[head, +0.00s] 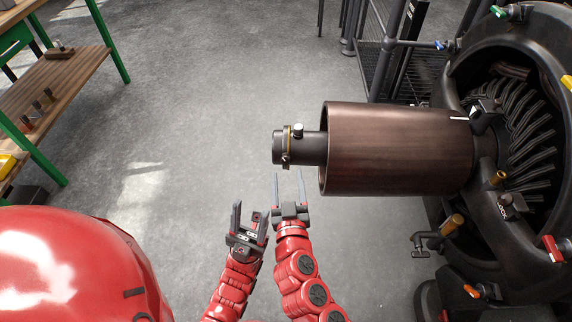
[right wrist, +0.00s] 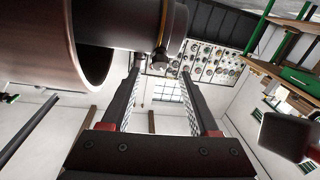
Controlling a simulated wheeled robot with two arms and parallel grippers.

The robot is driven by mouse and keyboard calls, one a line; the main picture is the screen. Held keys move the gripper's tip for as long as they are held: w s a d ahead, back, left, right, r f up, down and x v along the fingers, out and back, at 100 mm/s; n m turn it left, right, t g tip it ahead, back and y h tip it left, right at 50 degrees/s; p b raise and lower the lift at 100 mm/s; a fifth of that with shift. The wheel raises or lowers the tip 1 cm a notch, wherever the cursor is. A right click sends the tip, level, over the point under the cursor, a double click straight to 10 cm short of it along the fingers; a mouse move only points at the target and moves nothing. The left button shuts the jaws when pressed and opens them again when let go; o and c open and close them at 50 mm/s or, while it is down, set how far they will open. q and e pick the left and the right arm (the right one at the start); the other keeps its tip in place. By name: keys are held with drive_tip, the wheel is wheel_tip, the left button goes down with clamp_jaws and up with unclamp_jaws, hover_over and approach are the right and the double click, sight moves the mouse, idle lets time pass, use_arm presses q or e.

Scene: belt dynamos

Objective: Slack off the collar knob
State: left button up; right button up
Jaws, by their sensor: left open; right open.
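A dark shaft end sticks out to the left of a brown drum in the head view and carries a thin brassy collar (head: 290,146). A small silvery knob (head: 298,130) stands on the collar's upper side, and a small dark fitting (head: 286,159) shows at its lower side. In the right wrist view the collar (right wrist: 166,28) has a small dark piece (right wrist: 159,60) hanging between the fingertips in the picture, with no clear contact. My right gripper (head: 288,174) is open and empty, just below the shaft end in the head view. My left gripper (head: 250,211) is open and empty, lower left of it.
The brown drum (head: 400,150) joins a large black machine (head: 460,185) with coloured valves at right. A green-framed wooden bench (head: 60,85) stands at upper left. Dark railings (head: 385,55) stand behind the drum. The floor left of the shaft is clear.

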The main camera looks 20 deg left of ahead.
sight(286, 162)
drive_tip(key=shift+x, duration=2.3)
drive_tip(key=shift+c, duration=0.3)
clamp_jaws()
